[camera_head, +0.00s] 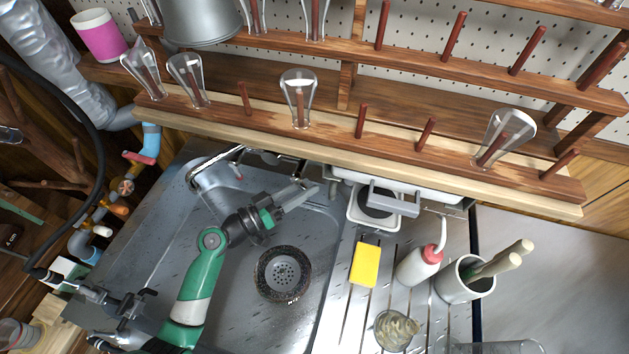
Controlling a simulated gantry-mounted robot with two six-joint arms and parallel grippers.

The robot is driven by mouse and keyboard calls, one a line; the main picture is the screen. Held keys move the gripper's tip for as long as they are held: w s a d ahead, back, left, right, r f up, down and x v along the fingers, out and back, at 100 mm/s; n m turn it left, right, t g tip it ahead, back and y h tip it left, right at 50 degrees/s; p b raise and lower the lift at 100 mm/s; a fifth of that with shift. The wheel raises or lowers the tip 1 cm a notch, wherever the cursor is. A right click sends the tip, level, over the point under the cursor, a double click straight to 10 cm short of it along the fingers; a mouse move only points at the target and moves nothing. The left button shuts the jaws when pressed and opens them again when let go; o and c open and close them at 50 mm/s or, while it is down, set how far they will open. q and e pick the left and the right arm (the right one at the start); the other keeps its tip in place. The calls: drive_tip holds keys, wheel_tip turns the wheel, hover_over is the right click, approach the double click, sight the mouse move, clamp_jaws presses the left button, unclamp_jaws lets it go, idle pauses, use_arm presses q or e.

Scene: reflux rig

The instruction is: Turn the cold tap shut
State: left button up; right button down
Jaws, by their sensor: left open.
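My left gripper (306,192) is open and reaches over the back of the steel sink (225,290) on its green and grey arm. Its fingers point right and slightly up, with nothing seen between them. A chrome tap fitting (236,154) with a small red mark is at the sink's back edge, left of the gripper and apart from it. Which handle is the cold tap, and how far it is turned, I cannot tell. The wooden rack partly covers the area behind the sink. My right gripper is not in view.
A wooden peg rack (400,165) with glass flasks hangs across the back. Right of the basin are a yellow sponge (364,264), a red-capped bottle (418,264) and a cup (465,279) with handles. Pipes with a valve (126,187) stand left.

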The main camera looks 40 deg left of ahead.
use_arm(q)
drive_tip(key=w, duration=0.3)
drive_tip(key=shift+w+d, duration=0.3)
drive_tip(key=shift+w, duration=0.05)
clamp_jaws()
